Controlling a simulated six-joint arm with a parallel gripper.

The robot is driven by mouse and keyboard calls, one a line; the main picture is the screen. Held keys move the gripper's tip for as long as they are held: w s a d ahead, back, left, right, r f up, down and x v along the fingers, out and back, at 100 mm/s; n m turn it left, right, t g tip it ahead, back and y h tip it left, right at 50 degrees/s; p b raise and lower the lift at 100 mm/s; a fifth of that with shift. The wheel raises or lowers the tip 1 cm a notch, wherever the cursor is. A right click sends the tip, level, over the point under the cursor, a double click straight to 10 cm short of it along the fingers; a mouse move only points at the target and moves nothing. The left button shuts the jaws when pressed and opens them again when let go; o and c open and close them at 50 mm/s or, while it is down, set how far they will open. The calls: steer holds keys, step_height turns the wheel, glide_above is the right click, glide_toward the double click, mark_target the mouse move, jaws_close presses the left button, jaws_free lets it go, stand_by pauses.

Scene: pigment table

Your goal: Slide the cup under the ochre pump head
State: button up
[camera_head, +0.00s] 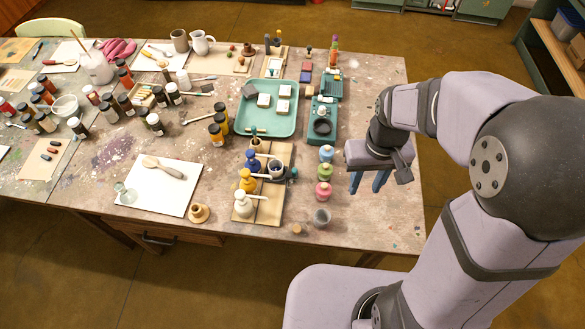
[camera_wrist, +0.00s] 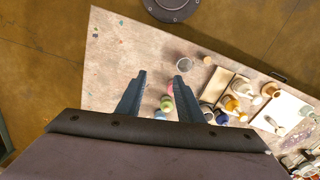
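The ochre pump bottle (camera_head: 247,181) stands in a row of pump bottles on a wooden board, between a white pump (camera_head: 242,204) and a blue pump (camera_head: 254,163). A small grey cup with a dark inside (camera_head: 276,169) stands right of the row, nearest the blue and ochre spouts; I cannot tell exactly which spout it lines up with. In the wrist view the ochre pump (camera_wrist: 231,103) is right of my fingers. My gripper (camera_head: 370,182) is open and empty, right of the board and apart from the cup. Its two fingers are spread in the wrist view (camera_wrist: 159,80).
Blue (camera_head: 327,154), green (camera_head: 324,173) and pink (camera_head: 323,191) bottles stand between the board and my gripper. Another grey cup (camera_head: 322,218) and a cork (camera_head: 297,229) are near the front edge. A teal tray (camera_head: 291,128) lies behind. The table's right end is mostly clear.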

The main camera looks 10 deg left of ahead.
steer(key=w+a+f+n+b, duration=0.2)
steer(key=w+a+f+n, duration=0.1)
steer(key=w+a+f, duration=0.45)
steer(key=n+b, duration=0.2)
steer(key=n, duration=0.2)
glide_above(294, 170)
step_height(294, 170, down, 5)
steer(key=shift+r, duration=0.15)
steer(key=shift+d+f+p, duration=0.1)
steer(key=shift+f+p, duration=1)
steer(key=shift+f, duration=2.5)
jaws_close()
